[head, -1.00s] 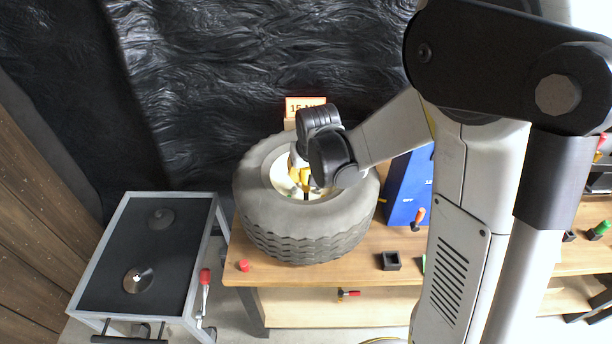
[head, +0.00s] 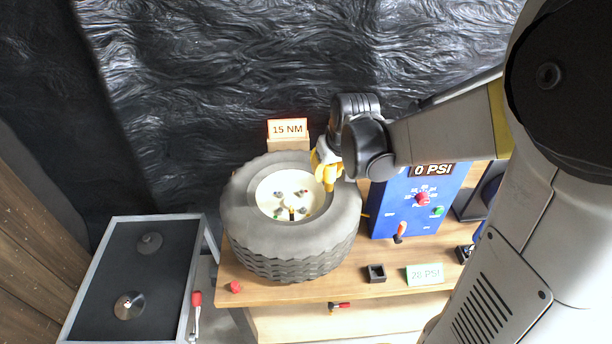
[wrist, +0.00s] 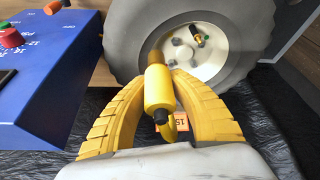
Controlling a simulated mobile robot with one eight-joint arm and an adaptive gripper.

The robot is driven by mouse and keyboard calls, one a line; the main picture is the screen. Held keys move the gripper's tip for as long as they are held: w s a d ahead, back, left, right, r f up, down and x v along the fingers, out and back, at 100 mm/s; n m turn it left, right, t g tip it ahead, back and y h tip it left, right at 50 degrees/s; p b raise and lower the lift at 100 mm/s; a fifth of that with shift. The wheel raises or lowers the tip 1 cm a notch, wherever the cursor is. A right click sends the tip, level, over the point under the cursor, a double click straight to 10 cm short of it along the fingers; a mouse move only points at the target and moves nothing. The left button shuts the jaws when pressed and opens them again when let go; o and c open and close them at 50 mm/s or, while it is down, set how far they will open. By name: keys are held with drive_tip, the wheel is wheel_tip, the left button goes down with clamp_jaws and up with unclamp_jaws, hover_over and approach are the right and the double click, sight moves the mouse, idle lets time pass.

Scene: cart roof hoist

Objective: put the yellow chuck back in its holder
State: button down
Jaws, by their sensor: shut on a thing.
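My gripper (head: 325,165) is shut on the yellow chuck (wrist: 157,88), between its two yellow ribbed fingers. The chuck also shows in the head view (head: 329,182), hanging below the fingers over the upper right part of the tire. In the wrist view its brassy end points toward the wheel. A small open black square block (head: 376,273), which may be the holder, stands on the bench right of the tire. It looks empty. The blue inflator box (head: 408,212) reads 0 PSI and stands right of my gripper.
The tire (head: 290,245) with its cream hub (head: 275,190) lies flat on the wooden bench (head: 330,288). A 15 NM sign (head: 287,128) stands behind it. A green 20 PSI card (head: 424,274) and a red cap (head: 235,287) are near the front edge. A cart (head: 110,270) is at left.

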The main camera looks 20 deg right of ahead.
drive_tip(key=shift+s+d+r, duration=0.4)
drive_tip(key=shift+d+r, duration=0.1)
drive_tip(key=shift+d, duration=0.25)
wheel_tip(320, 180, up, 6)
drive_tip(key=p, duration=0.5)
drive_tip(key=s+d+p, duration=0.1)
drive_tip(key=s+d, duration=0.9)
drive_tip(key=s, duration=0.3)
drive_tip(key=shift+s+d, duration=0.15)
idle(0.5)
drive_tip(key=shift+f, duration=0.15)
